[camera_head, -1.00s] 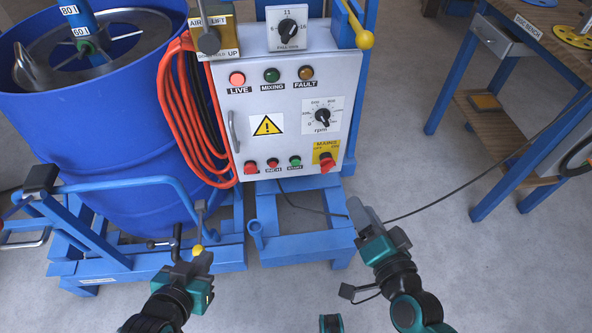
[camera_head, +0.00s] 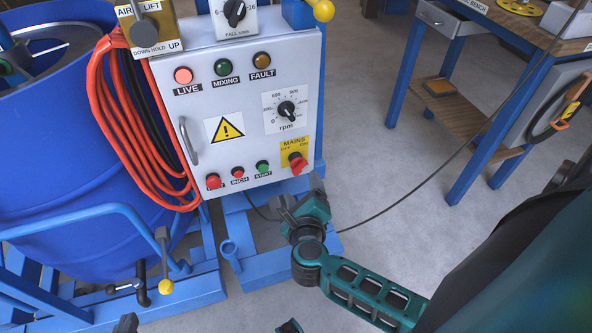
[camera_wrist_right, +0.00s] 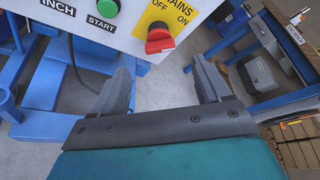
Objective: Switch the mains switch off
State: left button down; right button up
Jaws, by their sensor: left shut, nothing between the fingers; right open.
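The mains switch (camera_head: 298,162) is a red rotary knob on a yellow plate marked OFF on the left and ON on the right, at the panel's lower right. I cannot tell clearly which mark it points to. In the right wrist view the red knob (camera_wrist_right: 159,38) appears beyond the fingertips, between their lines. My right gripper (camera_head: 303,198) is open and empty, just below the switch and apart from it; its two spread fingers also show in the right wrist view (camera_wrist_right: 160,70). My left gripper (camera_head: 125,324) is shut and empty, mostly cut off at the bottom edge.
The grey control panel (camera_head: 235,98) carries a bright red LIVE lamp (camera_head: 183,76), an rpm dial (camera_head: 286,110) and small buttons left of the switch. Orange cable (camera_head: 105,130) hangs beside a blue drum (camera_head: 45,150). A workbench (camera_head: 480,100) stands right, with open floor between.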

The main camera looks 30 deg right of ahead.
aim_at(300, 171)
jog(key=b+x, duration=0.2)
jog(key=x, duration=0.6)
jog(key=shift+f, duration=0.1)
jog(key=shift+w+d+f, duration=0.1)
jog(key=shift+w+d, duration=0.25)
jog(key=shift+w, duration=0.15)
jog(key=shift+c, duration=0.3)
jog(key=c, duration=0.9)
